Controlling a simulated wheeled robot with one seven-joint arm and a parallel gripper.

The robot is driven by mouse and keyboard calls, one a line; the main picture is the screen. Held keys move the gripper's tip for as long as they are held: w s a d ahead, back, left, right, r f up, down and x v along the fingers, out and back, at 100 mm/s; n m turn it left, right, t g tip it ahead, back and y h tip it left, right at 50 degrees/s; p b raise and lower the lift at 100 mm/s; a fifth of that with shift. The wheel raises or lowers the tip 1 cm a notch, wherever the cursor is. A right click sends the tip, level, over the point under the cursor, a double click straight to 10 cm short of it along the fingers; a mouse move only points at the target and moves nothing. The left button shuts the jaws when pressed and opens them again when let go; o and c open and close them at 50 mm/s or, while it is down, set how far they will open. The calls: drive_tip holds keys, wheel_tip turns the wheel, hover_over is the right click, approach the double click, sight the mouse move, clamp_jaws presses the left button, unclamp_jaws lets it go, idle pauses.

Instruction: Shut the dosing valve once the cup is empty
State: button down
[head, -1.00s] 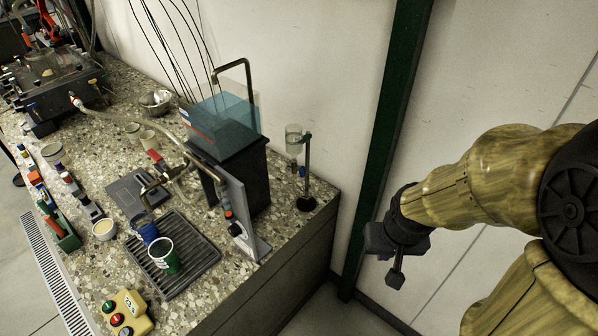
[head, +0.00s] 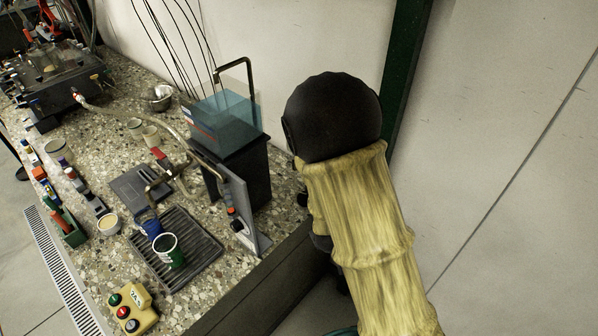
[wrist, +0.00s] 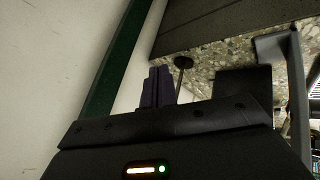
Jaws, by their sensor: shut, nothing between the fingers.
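My gripper (wrist: 158,86) shows in the wrist view with its two dark fingers together and nothing between them. Just beyond the fingertips is the round black base (wrist: 183,62) of the small stand on the worktop corner, with part of its thin rod. The clear cup and the dosing valve on that stand are hidden behind my arm in the head view and cannot be made out in the wrist view. I cannot tell the cup's level or the valve's position now. My gripper is hidden behind my arm in the head view.
The blue-tinted tank (head: 226,122) stands on a black block (head: 245,175) left of my arm. An upright grey panel (head: 240,212) is in front. A green post (head: 405,85) stands against the wall.

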drive_tip(key=w+a+r+n+t+y+p, duration=0.1)
drive_tip(key=a+r+n+t+y+p, duration=0.1)
drive_tip(key=a+n+t, duration=0.8)
wheel_tip(320, 180, up, 3)
drive_tip(key=a+n+y, duration=0.1)
drive_tip(key=n, duration=0.3)
drive_tip(key=shift+a+f+y, duration=0.2)
drive_tip(key=shift+a+y, duration=0.1)
drive_tip(key=shift+w, duration=0.15)
drive_tip(key=w+d+p, duration=0.1)
drive_tip(key=w+p, duration=0.3)
drive_tip(key=w, duration=0.9)
drive_tip(key=shift+d, duration=0.15)
